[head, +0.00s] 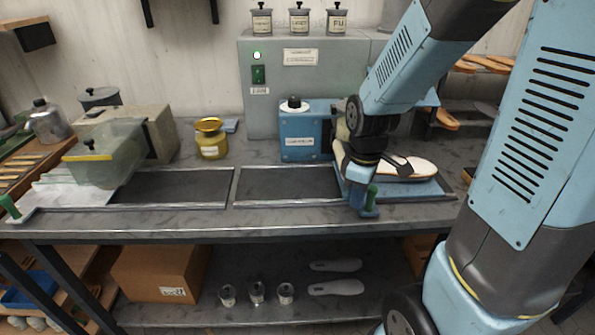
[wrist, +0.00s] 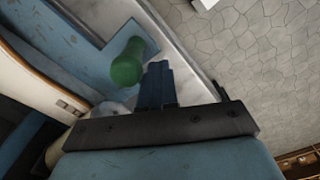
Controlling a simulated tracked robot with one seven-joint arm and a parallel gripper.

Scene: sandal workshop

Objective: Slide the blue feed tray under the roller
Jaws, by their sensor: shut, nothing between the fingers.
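The blue feed tray (head: 432,189) lies at the right end of the bench's rail track, with a pale sandal sole (head: 410,168) on it. Its green handle (head: 372,192) stands at the tray's front left; the wrist view shows the tray (wrist: 70,30) and the handle (wrist: 128,66) close by. My gripper (head: 358,203) is shut and empty, pointing down just left of the handle. In the wrist view its fingers (wrist: 157,82) are beside the handle, not around it; I cannot tell if they touch. A blue machine housing (head: 297,130) stands behind the track; the roller is not clearly visible, perhaps behind my arm.
The track's middle bed (head: 285,185) left of the tray is clear. A brass pot (head: 210,140) stands behind the track. A shelf below holds a cardboard box (head: 160,273).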

